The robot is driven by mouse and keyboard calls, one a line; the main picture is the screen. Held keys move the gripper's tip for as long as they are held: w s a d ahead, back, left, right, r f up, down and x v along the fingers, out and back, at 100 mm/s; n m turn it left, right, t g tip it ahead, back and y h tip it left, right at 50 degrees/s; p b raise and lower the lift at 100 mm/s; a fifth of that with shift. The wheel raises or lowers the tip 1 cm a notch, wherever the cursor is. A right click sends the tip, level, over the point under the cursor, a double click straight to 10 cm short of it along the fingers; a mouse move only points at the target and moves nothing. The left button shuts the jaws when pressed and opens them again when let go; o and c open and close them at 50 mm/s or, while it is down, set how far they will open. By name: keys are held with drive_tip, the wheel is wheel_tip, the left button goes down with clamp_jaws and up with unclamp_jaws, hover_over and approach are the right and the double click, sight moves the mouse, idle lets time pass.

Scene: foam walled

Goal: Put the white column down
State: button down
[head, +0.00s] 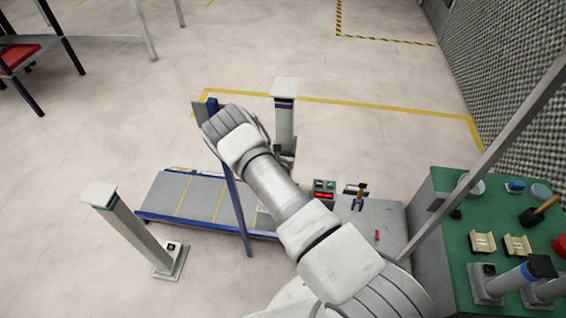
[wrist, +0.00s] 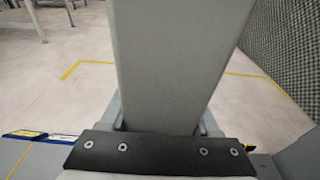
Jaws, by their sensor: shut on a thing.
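The white column (head: 284,122) with a flat square cap and a purple band stands about upright beyond my arm in the head view. In the wrist view the column (wrist: 178,60) fills the middle, as a plain pale grey face. My gripper (wrist: 165,125) is shut on it, with grey finger parts showing at both sides of the column. In the head view my wrist hides most of the gripper. Whether the column's foot touches anything cannot be seen.
A similar column with a teal band (head: 128,228) stands on the floor at left. A blue-framed grey bench (head: 170,192) with yellow lines lies under my arm. A green table (head: 455,240) with several items is at right. Floor beyond the yellow line is clear.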

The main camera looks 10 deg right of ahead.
wheel_tip(320, 180, down, 8)
drive_tip(key=b, duration=0.3)
drive_tip(key=shift+r, duration=0.15)
drive_tip(key=shift+w, duration=0.1)
drive_tip(key=shift+f, duration=0.2)
drive_tip(key=shift+c, duration=0.6)
unclamp_jaws()
drive_tip(key=shift+f, duration=0.15)
drive_tip(key=p+v, duration=0.4)
drive_tip(key=v, duration=0.8)
